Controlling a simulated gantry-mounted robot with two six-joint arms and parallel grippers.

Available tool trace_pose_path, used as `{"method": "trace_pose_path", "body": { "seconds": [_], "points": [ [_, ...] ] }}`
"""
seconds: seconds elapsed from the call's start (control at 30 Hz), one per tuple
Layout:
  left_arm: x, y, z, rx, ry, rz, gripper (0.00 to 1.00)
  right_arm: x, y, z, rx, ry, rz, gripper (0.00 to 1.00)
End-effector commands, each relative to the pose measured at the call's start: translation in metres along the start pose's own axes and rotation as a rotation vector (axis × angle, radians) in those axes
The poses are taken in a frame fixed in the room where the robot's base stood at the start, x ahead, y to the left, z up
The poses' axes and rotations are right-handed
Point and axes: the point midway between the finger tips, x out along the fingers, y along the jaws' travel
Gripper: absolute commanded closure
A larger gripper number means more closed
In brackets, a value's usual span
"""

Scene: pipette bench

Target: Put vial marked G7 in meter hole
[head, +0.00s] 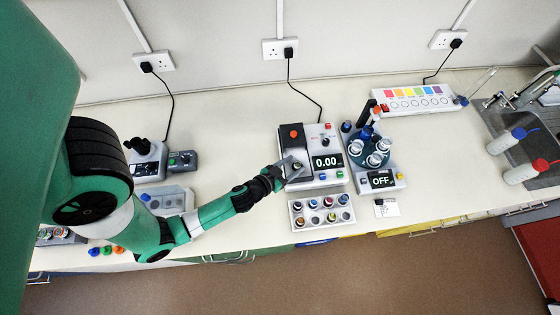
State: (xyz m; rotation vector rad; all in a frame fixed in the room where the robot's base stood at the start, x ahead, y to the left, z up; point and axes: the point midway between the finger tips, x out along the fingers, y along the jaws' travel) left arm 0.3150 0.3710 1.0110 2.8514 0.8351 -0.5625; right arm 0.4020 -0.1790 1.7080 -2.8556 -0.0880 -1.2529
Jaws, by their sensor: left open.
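The meter (328,178) is a white and grey box whose display reads 0.00. My left gripper (293,168) is open over the meter's left side, by its dark panel. A small greenish thing (298,166) shows at its fingertips; I cannot tell whether it is a vial or whether it sits in the meter hole, as the fingers partly hide that spot. A white rack (322,226) in front of the meter holds several vials with coloured caps. The markings are too small to read, so I cannot tell which vial is G7. My right gripper is not in view.
A device (382,181) reading OFF, with a round carousel of white-topped vessels, stands close right of the meter. A color-marked strip (415,100) lies behind it. Bottles (525,172) stand by the sink at right.

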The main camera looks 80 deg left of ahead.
Motion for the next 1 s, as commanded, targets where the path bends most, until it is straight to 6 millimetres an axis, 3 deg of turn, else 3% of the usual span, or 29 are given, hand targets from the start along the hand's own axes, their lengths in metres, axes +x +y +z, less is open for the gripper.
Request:
{"method": "trace_pose_path", "body": {
  "seconds": [0.2,0.4,0.87,0.97,1.0],
  "points": [
    [-0.052,0.001,0.006,0.004,-0.001,0.004,0.40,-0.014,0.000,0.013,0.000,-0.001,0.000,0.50],
    [-0.081,0.001,0.004,0.002,-0.001,0.004,0.40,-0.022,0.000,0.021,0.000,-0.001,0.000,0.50],
    [-0.088,0.000,0.000,0.000,0.001,0.000,0.40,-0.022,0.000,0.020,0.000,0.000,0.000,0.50],
    [-0.082,0.005,-0.010,-0.005,0.022,0.006,0.40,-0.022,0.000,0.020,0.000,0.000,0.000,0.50],
    [-0.075,0.011,-0.023,-0.014,0.046,0.015,0.40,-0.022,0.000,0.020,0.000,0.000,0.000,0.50]
  ]
}}
